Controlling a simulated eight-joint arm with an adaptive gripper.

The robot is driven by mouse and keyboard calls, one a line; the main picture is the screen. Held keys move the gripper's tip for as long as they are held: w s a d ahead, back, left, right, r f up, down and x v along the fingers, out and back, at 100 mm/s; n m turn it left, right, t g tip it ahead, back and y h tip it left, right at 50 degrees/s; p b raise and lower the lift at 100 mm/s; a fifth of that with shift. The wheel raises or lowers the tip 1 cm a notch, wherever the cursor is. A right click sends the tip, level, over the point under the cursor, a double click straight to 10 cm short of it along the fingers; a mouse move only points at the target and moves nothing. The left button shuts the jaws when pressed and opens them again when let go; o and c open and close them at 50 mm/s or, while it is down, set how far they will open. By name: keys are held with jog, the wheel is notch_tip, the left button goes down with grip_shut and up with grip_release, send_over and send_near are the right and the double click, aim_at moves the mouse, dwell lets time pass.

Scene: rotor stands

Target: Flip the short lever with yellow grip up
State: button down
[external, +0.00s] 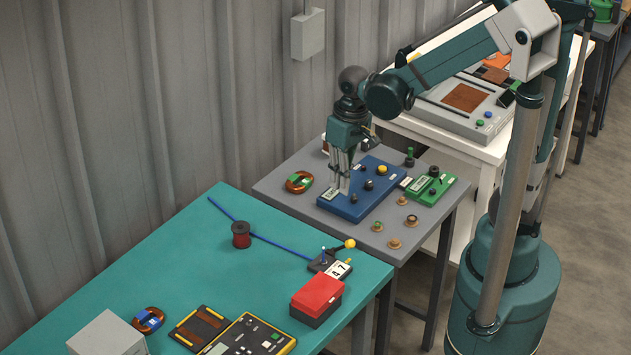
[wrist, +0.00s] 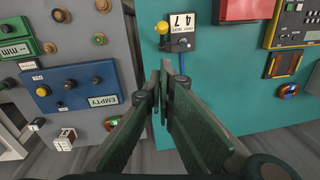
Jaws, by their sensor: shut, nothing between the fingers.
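A lever with a round yellow grip (external: 349,243) sticks out sideways from a small black base (external: 317,265) near the back right of the teal table; a white "47" card is beside it. In the wrist view the yellow grip (wrist: 161,28) shows at upper centre, on the left of the card. My gripper (external: 341,191) points down over the blue panel on the grey table, apart from the lever. In the wrist view my gripper (wrist: 163,78) has its fingertips together and holds nothing. The fingers hide part of the teal table there.
A long blue rod (external: 267,238) runs left from the base, by a dark red spool (external: 241,236). A red box (external: 317,294) stands in front of the base. The blue panel (external: 348,208) with knobs and a green block (external: 443,185) are on the grey table.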

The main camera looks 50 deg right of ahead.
aim_at(351, 240)
jog(key=shift+f, duration=0.2)
notch_tip(351, 240, down, 12)
jog(key=s+a+b, duration=0.1)
jog(key=s, duration=0.1)
jog(key=shift+s+a+f+b, duration=0.15)
jog(key=shift+a+f+b, duration=0.05)
jog(key=shift+a+b, duration=0.15)
dwell(0.6)
jog(key=shift+s, duration=0.15)
jog(key=shift+s+f+b, duration=0.35)
jog(key=shift+s+b, duration=0.25)
jog(key=shift+s, duration=0.15)
jog(key=shift+s+f+b, duration=0.35)
jog(key=shift+s+b, duration=0.2)
jog(key=shift+s, duration=0.2)
jog(key=shift+w, duration=0.15)
jog(key=shift+w+r, duration=0.2)
jog(key=shift+w, duration=0.4)
